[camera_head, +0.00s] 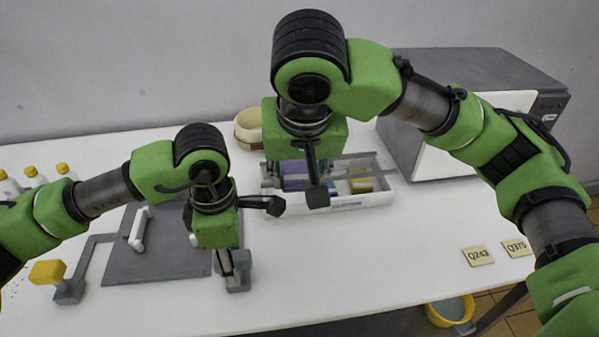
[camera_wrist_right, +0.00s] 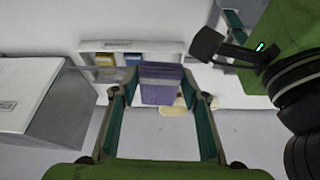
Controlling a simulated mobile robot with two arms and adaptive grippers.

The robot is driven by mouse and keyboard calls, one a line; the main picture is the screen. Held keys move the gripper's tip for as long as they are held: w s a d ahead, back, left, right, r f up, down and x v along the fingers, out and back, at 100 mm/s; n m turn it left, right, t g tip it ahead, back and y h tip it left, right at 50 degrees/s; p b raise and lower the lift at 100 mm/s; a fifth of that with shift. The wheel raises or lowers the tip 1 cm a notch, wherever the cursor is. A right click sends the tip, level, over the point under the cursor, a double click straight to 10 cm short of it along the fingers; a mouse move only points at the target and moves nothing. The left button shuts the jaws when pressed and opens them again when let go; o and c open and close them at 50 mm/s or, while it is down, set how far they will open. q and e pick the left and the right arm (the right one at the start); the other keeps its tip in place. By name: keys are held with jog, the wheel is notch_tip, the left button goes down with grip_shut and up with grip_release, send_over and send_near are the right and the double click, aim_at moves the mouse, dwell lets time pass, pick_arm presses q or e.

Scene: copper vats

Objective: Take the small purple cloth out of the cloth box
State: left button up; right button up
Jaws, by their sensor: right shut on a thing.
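The cloth box (camera_head: 345,204) is a long white tray near the back of the counter; it also shows in the right wrist view (camera_wrist_right: 112,45). My right gripper (camera_head: 298,178) is over its left part. It is shut on the purple cloth (camera_wrist_right: 162,84), which is folded and sits between the fingertips in the right wrist view. In the head view the purple cloth (camera_head: 295,183) is partly hidden by my gripper. I cannot tell whether it is clear of the box. My left gripper (camera_head: 232,268) points down at the counter's left; its jaw opening is unclear.
A yellow cloth (camera_head: 360,184) lies in the box's right part. A big grey-and-white machine (camera_head: 440,110) stands behind right, and a tan bowl (camera_head: 247,128) behind left. A grey sink or plate (camera_head: 150,262) is at left. The front right counter is mostly free.

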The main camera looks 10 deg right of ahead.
pick_arm(q)
jog(key=shift+r, duration=0.1)
jog(key=shift+r, duration=3.95)
jog(key=shift+w, duration=0.1)
